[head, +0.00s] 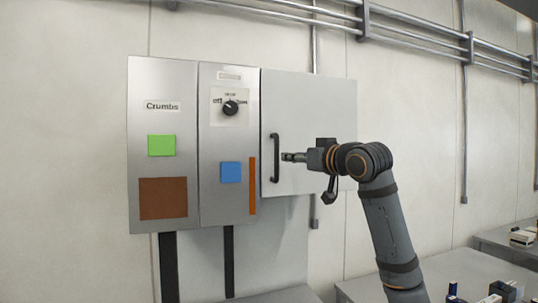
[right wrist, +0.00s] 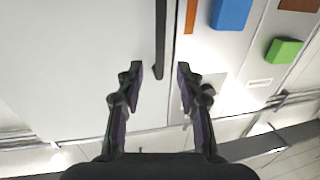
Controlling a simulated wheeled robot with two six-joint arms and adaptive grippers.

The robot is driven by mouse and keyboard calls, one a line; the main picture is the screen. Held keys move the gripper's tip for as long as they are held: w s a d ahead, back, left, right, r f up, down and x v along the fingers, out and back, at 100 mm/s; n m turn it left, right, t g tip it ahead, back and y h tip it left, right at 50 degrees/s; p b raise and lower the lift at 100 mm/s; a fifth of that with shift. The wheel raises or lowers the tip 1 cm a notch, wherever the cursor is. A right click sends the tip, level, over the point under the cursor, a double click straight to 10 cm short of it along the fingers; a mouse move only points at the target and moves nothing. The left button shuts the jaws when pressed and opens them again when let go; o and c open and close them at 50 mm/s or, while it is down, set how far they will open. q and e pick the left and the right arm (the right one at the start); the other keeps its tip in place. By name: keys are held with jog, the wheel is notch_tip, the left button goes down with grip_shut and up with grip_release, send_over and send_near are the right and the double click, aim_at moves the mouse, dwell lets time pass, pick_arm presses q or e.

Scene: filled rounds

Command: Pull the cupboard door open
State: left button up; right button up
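The cupboard door (head: 318,110) is a pale grey panel at the right of the wall cabinet, and it looks shut. Its black upright bar handle (head: 275,158) sits near the door's left edge. My right gripper (head: 286,157) is just to the right of the handle's middle in the head view. In the right wrist view my right gripper (right wrist: 160,71) is open, with the handle (right wrist: 160,38) lined up between the two fingers and touching neither. I cannot tell whether the fingertips reach as deep as the bar. My left gripper is not in view.
Left of the door are two steel panels: one with a "Crumbs" label, a green square (head: 161,145) and a brown square (head: 163,198), one with a black knob (head: 230,107), a blue square (head: 231,172) and an orange strip (head: 252,185). Counters with small items stand at lower right.

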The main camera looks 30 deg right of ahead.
aim_at(278, 156)
jog(key=w+p, duration=0.6)
jog(key=w, duration=0.4)
jog(key=shift+r, duration=0.1)
jog(key=shift+w+d, duration=0.1)
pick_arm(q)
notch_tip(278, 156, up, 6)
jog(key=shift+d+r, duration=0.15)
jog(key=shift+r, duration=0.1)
pick_arm(e)
jog(key=shift+d, duration=0.2)
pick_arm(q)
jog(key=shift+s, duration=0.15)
pick_arm(e)
jog(key=shift+a, duration=0.1)
grip_shut()
jog(key=shift+f, duration=0.2)
